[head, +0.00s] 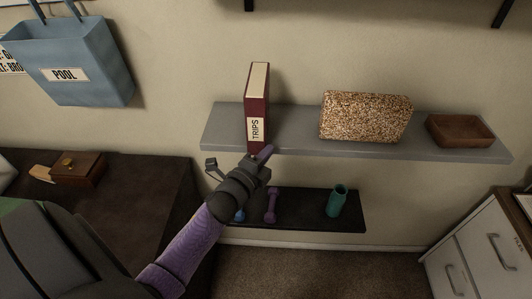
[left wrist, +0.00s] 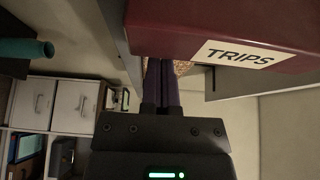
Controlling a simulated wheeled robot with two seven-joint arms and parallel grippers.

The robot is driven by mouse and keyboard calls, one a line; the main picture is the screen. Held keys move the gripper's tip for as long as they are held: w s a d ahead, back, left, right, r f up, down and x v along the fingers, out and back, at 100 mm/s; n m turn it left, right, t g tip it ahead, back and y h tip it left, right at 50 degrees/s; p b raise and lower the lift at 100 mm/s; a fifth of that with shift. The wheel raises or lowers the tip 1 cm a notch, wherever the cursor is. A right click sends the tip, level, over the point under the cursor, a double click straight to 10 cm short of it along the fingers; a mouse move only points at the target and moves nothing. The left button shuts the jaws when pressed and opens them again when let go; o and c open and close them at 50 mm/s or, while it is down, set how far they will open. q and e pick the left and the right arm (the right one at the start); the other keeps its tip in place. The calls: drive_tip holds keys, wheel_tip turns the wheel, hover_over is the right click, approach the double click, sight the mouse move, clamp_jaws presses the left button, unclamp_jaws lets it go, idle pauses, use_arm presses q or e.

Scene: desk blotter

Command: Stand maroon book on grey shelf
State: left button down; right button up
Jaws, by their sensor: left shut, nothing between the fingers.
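The maroon book (head: 258,91) with a white TRIPS label stands upright on the grey shelf (head: 290,138), towards its left end, its spine facing out. In the left wrist view the book (left wrist: 180,32) fills the upper right, close to the fingers. My left gripper (head: 266,153) is shut and empty, its fingertips at the front edge of the shelf by the foot of the book. In the left wrist view the shut fingers (left wrist: 162,75) show just beside the book; I cannot tell whether they touch it. My right gripper is not in view.
A speckled block (head: 365,117) and a wooden tray (head: 460,131) stand on the shelf to the right of the book. A blue POOL bag (head: 70,60) hangs at left.

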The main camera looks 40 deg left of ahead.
use_arm(q)
drive_tip(key=a+b, duration=0.1)
drive_tip(key=a, duration=0.2)
drive_tip(key=w+a, duration=0.1)
drive_tip(key=a, duration=0.3)
drive_tip(key=shift+w+a+b, duration=0.1)
drive_tip(key=shift+w+b, duration=0.1)
drive_tip(key=shift+b, duration=0.2)
